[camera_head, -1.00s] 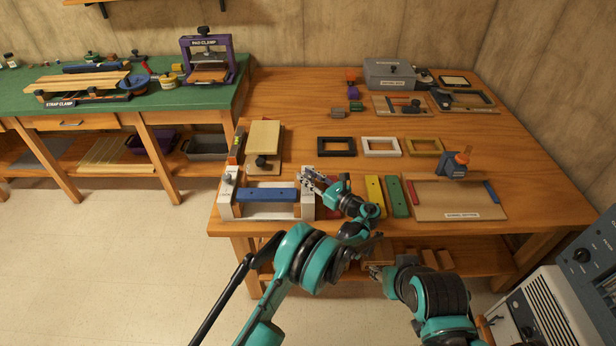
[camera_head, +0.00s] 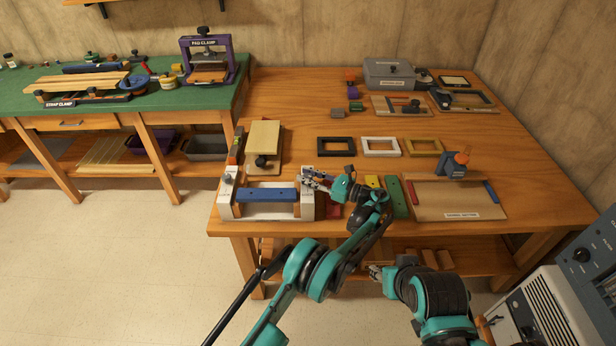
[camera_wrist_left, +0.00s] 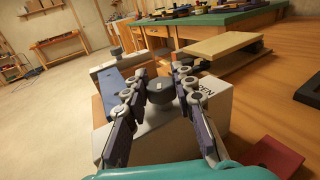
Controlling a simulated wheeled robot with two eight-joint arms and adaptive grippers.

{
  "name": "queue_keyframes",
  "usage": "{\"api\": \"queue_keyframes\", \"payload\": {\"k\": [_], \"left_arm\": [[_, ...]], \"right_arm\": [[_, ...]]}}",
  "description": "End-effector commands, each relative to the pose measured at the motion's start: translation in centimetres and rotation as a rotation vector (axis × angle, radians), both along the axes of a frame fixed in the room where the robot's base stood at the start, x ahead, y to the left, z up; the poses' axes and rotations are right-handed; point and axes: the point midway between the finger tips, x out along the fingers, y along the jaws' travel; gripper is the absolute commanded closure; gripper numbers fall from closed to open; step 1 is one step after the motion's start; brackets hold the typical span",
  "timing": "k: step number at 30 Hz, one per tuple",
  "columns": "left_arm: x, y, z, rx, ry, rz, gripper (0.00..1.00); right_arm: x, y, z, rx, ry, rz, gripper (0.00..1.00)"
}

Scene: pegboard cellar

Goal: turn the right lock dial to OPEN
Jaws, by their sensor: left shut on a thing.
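The right lock dial (camera_wrist_left: 160,90) is a dark grey round knob on top of a white end block (camera_wrist_left: 190,121) marked OPEN. My left gripper (camera_wrist_left: 159,84) is shut on this dial, with a finger on each side of it. A blue bar (camera_head: 267,195) lies between the two white blocks. The left lock dial (camera_head: 229,178) sits on the left block. My right gripper (camera_head: 377,273) hangs low before the table, away from the fixture; its jaws are too small to judge.
A red piece (camera_head: 333,211), a yellow bar and a green bar (camera_head: 397,198) lie right of the fixture. A board with a tan pad (camera_head: 263,136) stands behind it. Three frames (camera_head: 380,147) lie mid-table. Bare wood shows around them.

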Motion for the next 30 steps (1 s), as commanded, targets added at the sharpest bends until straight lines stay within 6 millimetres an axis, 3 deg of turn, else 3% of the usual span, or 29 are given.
{"api": "queue_keyframes", "payload": {"k": [2,3,5,13,17,30], "left_arm": [[0.1,0.1,0.1,0.002,-0.001,0.000,1.00],[0.1,0.1,0.1,0.002,-0.001,0.000,0.64],[0.1,0.1,0.1,0.002,-0.001,0.000,0.52],[0.0,0.1,0.1,0.001,0.000,-0.001,0.52],[0.1,0.0,1.0,0.001,0.000,-0.001,0.52],[0.1,0.1,8.8,0.001,0.000,0.000,0.52]], "right_arm": [[0.0,0.0,0.0,0.000,0.000,0.000,0.60],[0.0,0.0,0.0,0.000,0.000,0.000,0.60],[0.0,0.0,0.0,0.000,0.000,0.000,0.60],[0.0,0.0,0.0,0.000,0.000,0.000,0.60],[0.0,0.0,0.0,0.000,0.000,0.000,0.60],[0.0,0.0,0.0,0.000,0.000,0.000,0.60]]}}
